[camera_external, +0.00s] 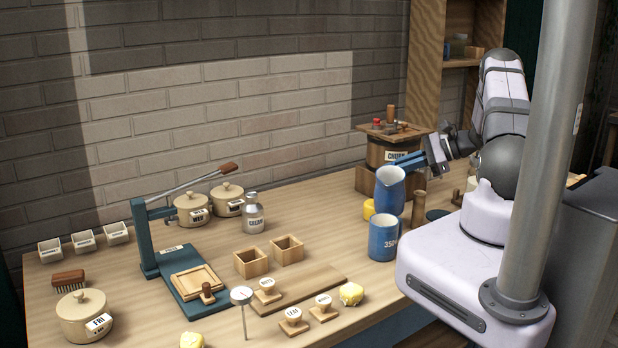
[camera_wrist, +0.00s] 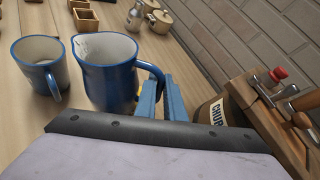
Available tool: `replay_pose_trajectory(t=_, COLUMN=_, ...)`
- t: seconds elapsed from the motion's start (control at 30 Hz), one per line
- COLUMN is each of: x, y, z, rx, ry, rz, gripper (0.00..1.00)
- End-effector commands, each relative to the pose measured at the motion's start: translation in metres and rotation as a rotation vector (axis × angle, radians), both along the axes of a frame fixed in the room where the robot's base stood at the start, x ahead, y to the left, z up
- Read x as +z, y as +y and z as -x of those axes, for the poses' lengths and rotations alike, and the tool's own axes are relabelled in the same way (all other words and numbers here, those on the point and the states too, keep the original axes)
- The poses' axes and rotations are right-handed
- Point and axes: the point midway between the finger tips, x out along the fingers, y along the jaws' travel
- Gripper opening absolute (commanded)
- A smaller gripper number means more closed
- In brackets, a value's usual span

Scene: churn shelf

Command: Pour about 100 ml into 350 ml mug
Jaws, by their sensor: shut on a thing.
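A blue jug (camera_external: 389,190) with a white inside hangs in the air, held by its handle. My gripper (camera_external: 408,161) is shut on that handle. In the wrist view the jug (camera_wrist: 108,82) looks close to upright, and my gripper's blue fingers (camera_wrist: 162,98) are at its handle. The blue 350 ml mug (camera_external: 383,238) stands on the table just below the jug. In the wrist view the mug (camera_wrist: 42,62) is left of the jug, apart from it, and its inside looks empty. No stream of liquid shows. The level inside the jug cannot be made out.
The wooden churn (camera_external: 389,152) stands behind the jug, close to my gripper. A yellow piece (camera_external: 369,210) lies behind the mug. A wooden board (camera_external: 300,290), stamps and two small wooden boxes (camera_external: 251,263) are to the left. Bare table lies between boxes and mug.

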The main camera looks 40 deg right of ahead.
Motion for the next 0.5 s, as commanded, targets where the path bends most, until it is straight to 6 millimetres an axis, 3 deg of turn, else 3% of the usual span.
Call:
replay_pose_trajectory(t=0.23, x=-0.003, y=-0.009, z=-0.008, rx=-0.001, ry=0.081, rz=-0.098, gripper=0.00)
replay_pose_trajectory(t=0.5, x=0.016, y=-0.015, z=-0.014, rx=-0.002, ry=0.150, rz=-0.187, gripper=0.00)
